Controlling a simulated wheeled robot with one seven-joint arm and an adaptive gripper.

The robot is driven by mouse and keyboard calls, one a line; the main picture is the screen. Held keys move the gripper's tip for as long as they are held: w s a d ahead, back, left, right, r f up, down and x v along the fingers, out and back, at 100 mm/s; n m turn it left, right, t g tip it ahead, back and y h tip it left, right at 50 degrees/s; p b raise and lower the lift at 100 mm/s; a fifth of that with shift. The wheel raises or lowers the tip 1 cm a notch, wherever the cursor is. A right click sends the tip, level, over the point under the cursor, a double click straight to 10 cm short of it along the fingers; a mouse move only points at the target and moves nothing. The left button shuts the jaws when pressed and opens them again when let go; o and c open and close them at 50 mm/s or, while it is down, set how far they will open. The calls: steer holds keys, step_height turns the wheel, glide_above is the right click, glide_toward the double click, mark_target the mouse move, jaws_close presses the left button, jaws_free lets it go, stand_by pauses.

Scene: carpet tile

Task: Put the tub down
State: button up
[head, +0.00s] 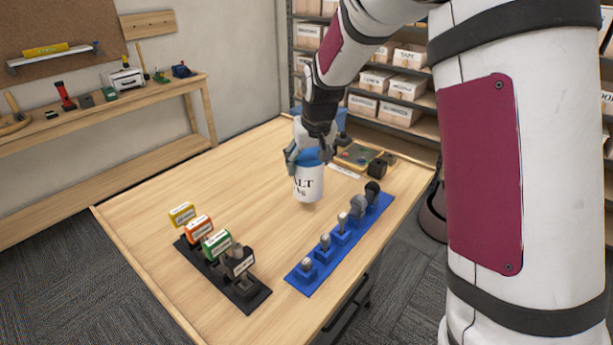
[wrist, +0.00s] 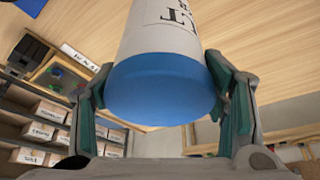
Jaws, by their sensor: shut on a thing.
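The tub (head: 308,184) is white with a blue lid and dark lettering that reads "ALT" in the head view. My gripper (head: 309,157) is shut on it near the lid, from above. In the wrist view the tub (wrist: 165,55) sits between the two fingers (wrist: 165,95), with its blue lid toward the camera. The tub is upright over the wooden table (head: 235,180). I cannot tell whether its base touches the tabletop.
A blue rack (head: 318,262) with several grey-topped pieces stands right of the tub. A black rack (head: 250,297) with coloured labelled blocks is at the front. A tray (head: 355,156) lies behind. The table's left and middle are clear.

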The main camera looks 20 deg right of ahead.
steer(key=shift+f, duration=2.15)
steer(key=shift+f, duration=0.15)
steer(key=o, duration=2)
steer(key=shift+s, duration=0.1)
steer(key=shift+c, duration=0.2)
